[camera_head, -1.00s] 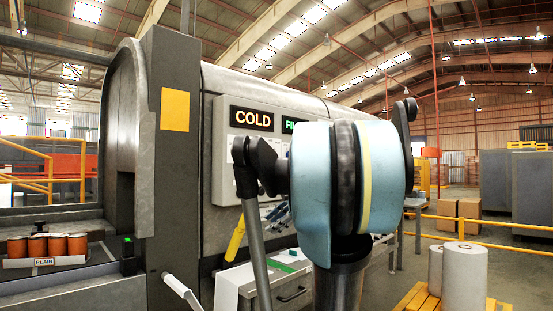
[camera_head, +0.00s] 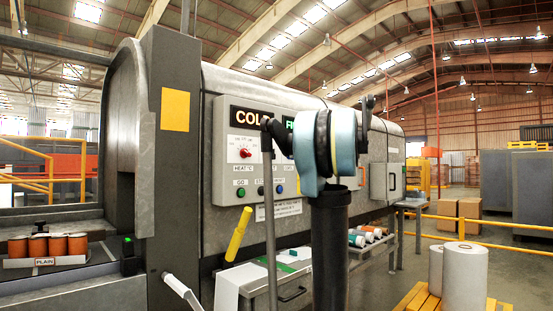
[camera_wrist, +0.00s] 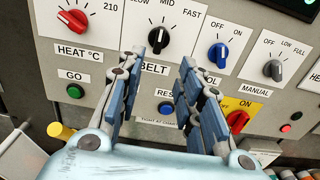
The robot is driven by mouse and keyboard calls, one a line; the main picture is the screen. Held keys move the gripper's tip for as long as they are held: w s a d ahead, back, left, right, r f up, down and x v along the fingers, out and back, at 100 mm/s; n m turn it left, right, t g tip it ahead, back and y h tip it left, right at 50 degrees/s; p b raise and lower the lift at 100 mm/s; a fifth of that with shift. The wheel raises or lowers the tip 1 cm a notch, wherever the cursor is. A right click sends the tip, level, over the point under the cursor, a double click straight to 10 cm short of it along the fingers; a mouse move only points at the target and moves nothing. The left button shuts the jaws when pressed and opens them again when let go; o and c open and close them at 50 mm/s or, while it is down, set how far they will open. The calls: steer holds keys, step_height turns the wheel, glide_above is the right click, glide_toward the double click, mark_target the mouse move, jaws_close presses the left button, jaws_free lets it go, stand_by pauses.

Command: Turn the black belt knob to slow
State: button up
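In the wrist view the black belt knob (camera_wrist: 158,39) sits on the grey panel (camera_wrist: 112,15), above the BELT label and below the words SLOW, MID and FAST. Its pointer looks roughly upright, toward MID. My gripper (camera_wrist: 160,66) is open, one finger to the lower left of the knob and the other to the lower right. Nothing is between the fingers, and no contact with the knob shows. In the head view my arm hides the belt knob; my fingers cannot be made out there.
A green GO button (camera_wrist: 75,91) and blue reset button (camera_wrist: 166,108) lie below. A yellow handle (camera_head: 238,234) projects below the panel.

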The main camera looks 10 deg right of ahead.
mark_target(275, 154)
steer(key=x, duration=1.4)
steer(key=shift+c, duration=0.3)
jaws_close()
